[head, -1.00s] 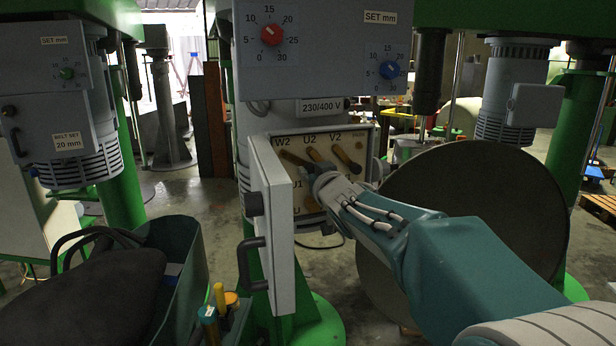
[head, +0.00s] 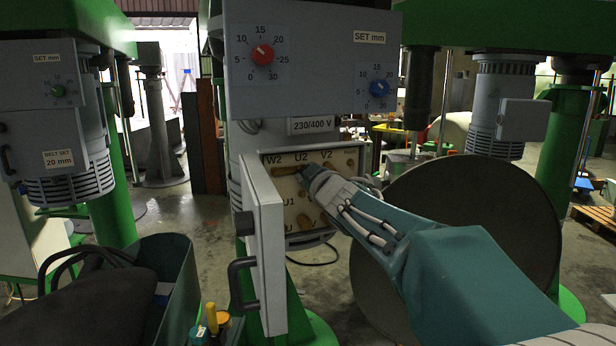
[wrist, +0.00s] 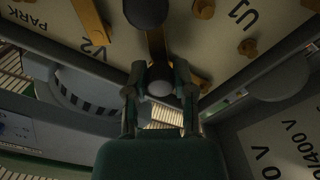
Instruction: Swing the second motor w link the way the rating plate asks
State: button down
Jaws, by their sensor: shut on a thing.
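The open terminal box (head: 272,208), labelled W2, U2, V2 along the top, stands in the middle of the head view. The brass w link (head: 287,170) runs nearly level from under W2 towards U2. My gripper (head: 309,177) is at its right end. In the wrist view, my gripper (wrist: 160,92) is shut around the end of a brass bar (wrist: 156,45), with a grey round end between the fingers. Another brass link (wrist: 90,18) lies near the V2 label. My arm and gripper hide part of the studs and links in the head view.
The rating plate (head: 314,125) above the box reads 230/400 V. The box door (head: 268,255) hangs open at the left. A dial panel (head: 310,60) overhangs the box. A large grey disc (head: 480,215) stands behind my arm. A green bin (head: 175,285) is at lower left.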

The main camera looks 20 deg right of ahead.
jog(key=shift+r, duration=0.1)
jog(key=shift+c, duration=2.2)
grip_release()
jog(key=shift+a, duration=0.2)
jog(key=s+d, duration=0.1)
jog(key=s, duration=1.1)
jog(key=shift+d, duration=0.2)
